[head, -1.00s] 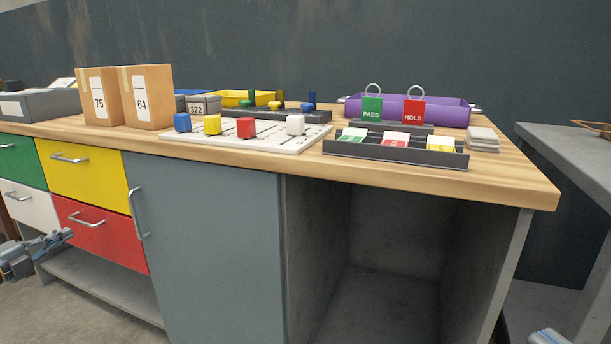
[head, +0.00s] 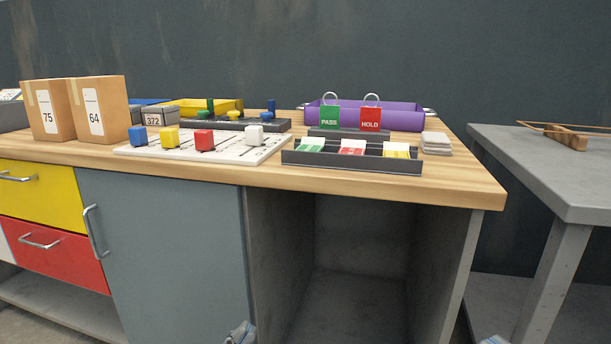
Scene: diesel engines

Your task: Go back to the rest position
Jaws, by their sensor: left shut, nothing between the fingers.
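My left gripper (head: 240,334) shows at the bottom edge, in front of the grey cabinet door and below the workbench top. Only its upper end is in view; it is shut and holds nothing. A small piece of my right gripper (head: 493,340) shows at the bottom edge to the right, too little to tell its state. Both are apart from the things on the bench.
The wooden workbench top (head: 440,187) carries cardboard boxes (head: 100,110), a white board (head: 235,150) with coloured blocks, a dark card tray (head: 350,163) and a purple bin (head: 400,117). A grey table (head: 540,165) stands at right, across a gap.

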